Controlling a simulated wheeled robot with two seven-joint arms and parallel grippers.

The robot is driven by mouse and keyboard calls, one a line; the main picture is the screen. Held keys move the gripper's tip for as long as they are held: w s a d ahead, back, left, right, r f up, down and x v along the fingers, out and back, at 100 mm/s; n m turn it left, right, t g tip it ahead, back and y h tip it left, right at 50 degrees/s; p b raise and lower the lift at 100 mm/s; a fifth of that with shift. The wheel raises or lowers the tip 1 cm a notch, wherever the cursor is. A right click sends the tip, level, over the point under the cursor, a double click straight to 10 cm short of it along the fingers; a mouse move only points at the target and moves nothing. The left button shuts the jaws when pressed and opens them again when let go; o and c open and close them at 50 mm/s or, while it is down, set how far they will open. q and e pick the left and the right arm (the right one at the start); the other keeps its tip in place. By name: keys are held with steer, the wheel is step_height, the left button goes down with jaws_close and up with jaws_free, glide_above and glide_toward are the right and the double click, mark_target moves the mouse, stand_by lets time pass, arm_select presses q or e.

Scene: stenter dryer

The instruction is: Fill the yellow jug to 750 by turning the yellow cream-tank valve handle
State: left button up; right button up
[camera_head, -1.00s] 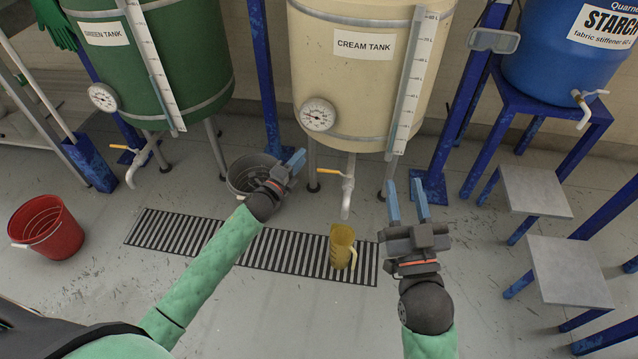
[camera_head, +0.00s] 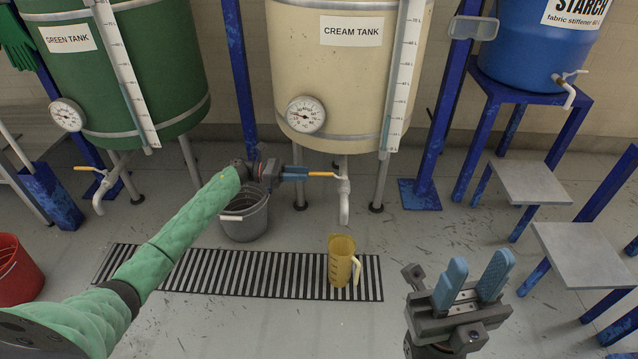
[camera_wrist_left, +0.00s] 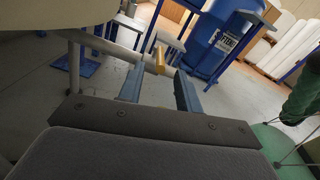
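The cream tank (camera_head: 325,75) has a pale valve with a spout (camera_head: 344,205) and a yellow handle (camera_head: 322,174) pointing left. The translucent yellow jug (camera_head: 342,265) stands upright on the floor grate, below the spout in the picture; its fill level cannot be read. My left gripper (camera_head: 296,172) is at the left end of the handle. In the left wrist view its two blue fingers (camera_wrist_left: 158,90) are apart, with the yellow handle (camera_wrist_left: 160,60) near their tips and between them. My right gripper (camera_head: 473,278) is open and empty, right of the jug.
A striped floor grate (camera_head: 225,270) lies under the jug. A grey bucket (camera_head: 245,215) stands behind my left arm. The green tank (camera_head: 150,60) is at left, a red bucket (camera_head: 15,270) at the left edge. Grey-topped stools (camera_head: 530,182) and the blue starch barrel (camera_head: 540,50) are at right.

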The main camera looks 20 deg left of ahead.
mark_target(332, 174)
arm_select(q)
steer(key=shift+d, duration=0.1)
stand_by(0.6)
steer(key=shift+b+x, duration=0.55)
steer(key=shift+x, duration=3.3)
jaws_close()
